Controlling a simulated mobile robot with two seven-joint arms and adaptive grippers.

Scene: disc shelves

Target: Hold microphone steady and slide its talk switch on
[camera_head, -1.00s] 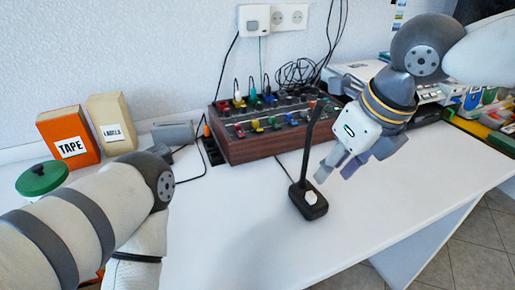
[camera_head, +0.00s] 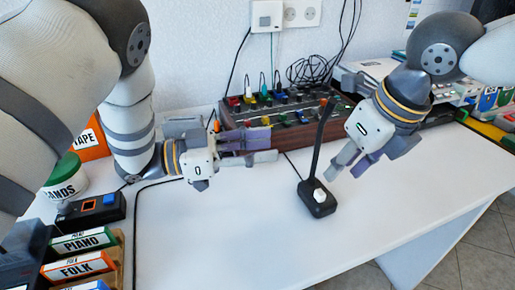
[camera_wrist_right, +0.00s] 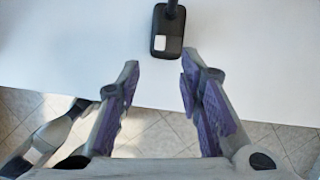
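The microphone has a black base (camera_head: 318,203) standing on the white table, with a thin black neck rising upright and leaning slightly right. A white switch (camera_head: 320,195) sits on the front of the base. In the right wrist view the base (camera_wrist_right: 168,30) and white switch (camera_wrist_right: 160,43) show at the top centre, beyond the fingertips. My right gripper (camera_head: 345,173) is open and empty, just right of the neck and above the table. Its spread fingers also show in the wrist view (camera_wrist_right: 160,68). My left gripper (camera_head: 273,147) appears open and empty, left of the neck, pointing at it without touching.
A wooden mixer (camera_head: 290,115) with coloured knobs and cables stands behind. A disc rack (camera_head: 82,262) and a small black box (camera_head: 92,210) lie at the left. A printer (camera_head: 365,75) is at the back right. The table in front of the microphone is clear.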

